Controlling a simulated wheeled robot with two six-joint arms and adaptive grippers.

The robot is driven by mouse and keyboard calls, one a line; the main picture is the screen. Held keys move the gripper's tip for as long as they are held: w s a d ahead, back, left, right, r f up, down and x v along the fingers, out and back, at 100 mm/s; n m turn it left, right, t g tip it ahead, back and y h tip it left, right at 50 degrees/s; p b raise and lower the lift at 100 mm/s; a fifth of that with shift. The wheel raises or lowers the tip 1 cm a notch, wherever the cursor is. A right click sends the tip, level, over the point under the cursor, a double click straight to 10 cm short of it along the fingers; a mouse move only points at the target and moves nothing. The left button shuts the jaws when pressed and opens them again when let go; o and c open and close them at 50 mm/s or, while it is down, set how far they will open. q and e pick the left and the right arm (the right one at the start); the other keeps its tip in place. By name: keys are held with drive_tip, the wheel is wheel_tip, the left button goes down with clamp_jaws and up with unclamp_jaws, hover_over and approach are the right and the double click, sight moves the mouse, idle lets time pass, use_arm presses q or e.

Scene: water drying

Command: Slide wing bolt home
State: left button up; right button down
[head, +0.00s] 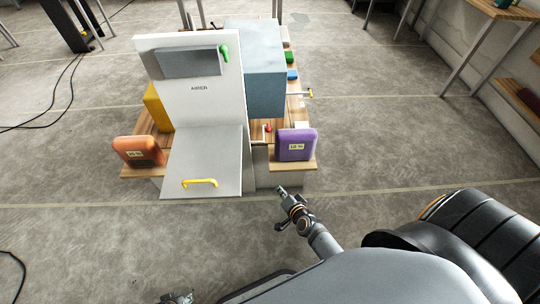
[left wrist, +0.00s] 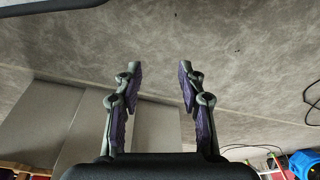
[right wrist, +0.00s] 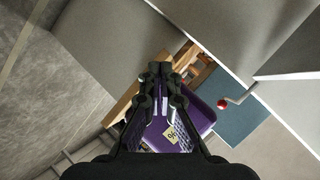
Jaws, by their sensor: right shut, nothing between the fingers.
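A grey-white machine (head: 200,85) stands ahead on a wooden-topped bench. A small red-knobbed part (head: 267,128) sits at its right side. In the right wrist view, the red knob (right wrist: 222,104) is on a thin grey bent rod, right of my fingers. I cannot tell for certain whether this is the wing bolt. My right gripper (head: 282,190) is shut and empty, in front of the bench, below the purple block and apart from the knob. Its fingertips (right wrist: 160,68) meet in the right wrist view. My left gripper (left wrist: 158,68) is open and empty, low at the head view's bottom edge (head: 176,298).
A purple labelled block (head: 296,145) stands at the bench's front right, an orange one (head: 138,151) at the left. A sloping grey panel (head: 205,150) with a yellow handle (head: 200,183) lies between them. A blue-grey box (head: 265,85) stands behind. The floor in front is clear.

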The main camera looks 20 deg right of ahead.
use_arm(q)
drive_tip(key=shift+m+t+h, duration=0.3)
drive_tip(key=shift+t+h, duration=0.2)
drive_tip(key=shift+h, duration=0.1)
drive_tip(key=w+d+b, duration=0.1)
drive_tip(key=b, duration=0.3)
drive_tip(key=w+d+r+b, duration=0.1)
drive_tip(key=b, duration=0.3)
drive_tip(key=w+d+r+b, duration=0.1)
drive_tip(key=b, duration=0.4)
drive_tip(key=shift+w+d, duration=0.25)
use_arm(e)
drive_tip(key=w+d+r+m+t+h, duration=0.1)
drive_tip(key=w+r+m+t+h, duration=0.1)
drive_tip(key=w+r+m+t, duration=0.4)
wheel_tip(320, 180, up, 6)
drive_tip(key=w+m, duration=0.1)
drive_tip(key=m, duration=0.3)
drive_tip(key=shift+d+f, duration=0.15)
drive_tip(key=shift+d, duration=0.2)
use_arm(q)
drive_tip(key=shift+s+a+r+g+p, duration=0.15)
drive_tip(key=shift+a+r+g+p, duration=0.1)
drive_tip(key=shift+r+g+p, duration=0.25)
use_arm(e)
drive_tip(key=w+d, duration=0.1)
drive_tip(key=w, duration=0.8)
drive_tip(key=shift+w, duration=0.4)
drive_tip(key=shift+d, duration=0.1)
